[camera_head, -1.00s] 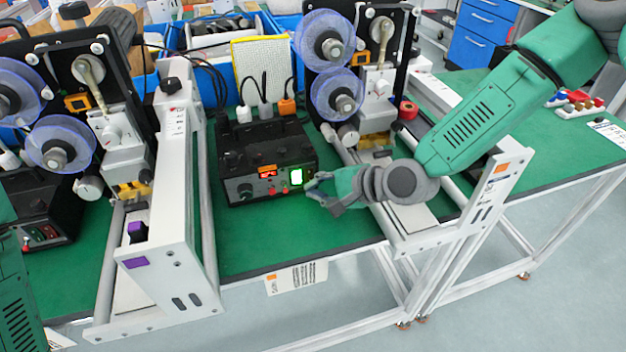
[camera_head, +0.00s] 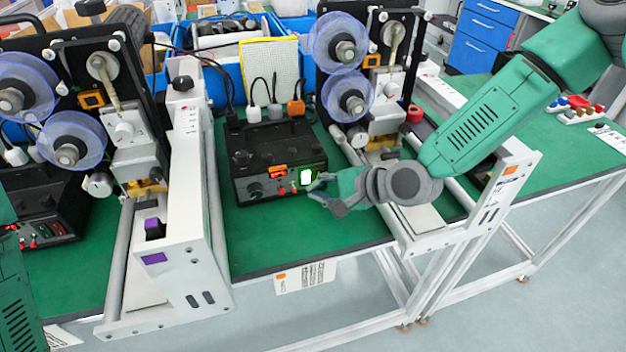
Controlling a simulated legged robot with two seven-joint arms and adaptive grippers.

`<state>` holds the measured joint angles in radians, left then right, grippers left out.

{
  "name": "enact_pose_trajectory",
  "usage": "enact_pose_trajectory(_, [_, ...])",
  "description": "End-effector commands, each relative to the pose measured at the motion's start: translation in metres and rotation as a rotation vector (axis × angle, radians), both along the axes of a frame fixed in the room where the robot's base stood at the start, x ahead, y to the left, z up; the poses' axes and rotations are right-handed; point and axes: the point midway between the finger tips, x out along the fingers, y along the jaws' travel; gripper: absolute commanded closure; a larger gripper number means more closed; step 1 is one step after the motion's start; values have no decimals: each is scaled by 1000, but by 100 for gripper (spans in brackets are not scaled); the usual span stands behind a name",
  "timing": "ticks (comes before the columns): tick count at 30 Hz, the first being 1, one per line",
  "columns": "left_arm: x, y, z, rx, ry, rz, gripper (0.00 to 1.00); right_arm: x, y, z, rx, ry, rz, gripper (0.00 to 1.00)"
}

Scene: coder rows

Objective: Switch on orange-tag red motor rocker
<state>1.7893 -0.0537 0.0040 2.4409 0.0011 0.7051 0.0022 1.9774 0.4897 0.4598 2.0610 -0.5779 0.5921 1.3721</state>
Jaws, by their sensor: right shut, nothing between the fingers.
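The black control box (camera_head: 270,158) with an orange tag (camera_head: 278,169) stands on the green bench. Its front panel has a dark knob (camera_head: 256,190), small red parts (camera_head: 283,189) and a bright, green-edged lit rocker or window (camera_head: 306,177) at its right end. I cannot make out which small red part is the motor rocker or its position. My right gripper (camera_head: 316,190) is shut and empty. Its tips are at the panel's lower right, just beside the lit part; I cannot tell whether they touch. My left gripper is out of view; part of my left arm shows at the left edge.
A white frame (camera_head: 185,200) with a purple tag stands left of the box, and another (camera_head: 480,205) with an orange tag stands right. Blue-reel coder units (camera_head: 345,45) rise behind. Cables plug in behind the box. The bench front (camera_head: 300,235) before the box is clear.

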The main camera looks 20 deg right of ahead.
Motion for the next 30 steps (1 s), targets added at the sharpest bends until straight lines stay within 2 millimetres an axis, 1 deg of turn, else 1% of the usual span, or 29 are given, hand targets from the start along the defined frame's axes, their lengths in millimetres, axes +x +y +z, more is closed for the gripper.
enact_pose_trajectory(1, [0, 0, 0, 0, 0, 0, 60, 0, -4, -1, 3, 1, -4, 100])
enact_pose_trajectory(9, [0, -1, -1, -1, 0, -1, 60, 2, -13, -2, 11, 1, -8, 100])
enact_pose_trajectory(18, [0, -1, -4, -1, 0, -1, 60, 8, -15, -2, -1, 0, -4, 100])
enact_pose_trajectory(23, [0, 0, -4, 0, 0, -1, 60, 8, -16, -2, -1, 0, -3, 100])
enact_pose_trajectory(30, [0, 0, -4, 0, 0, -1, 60, 8, -22, -3, 6, 2, -4, 100])
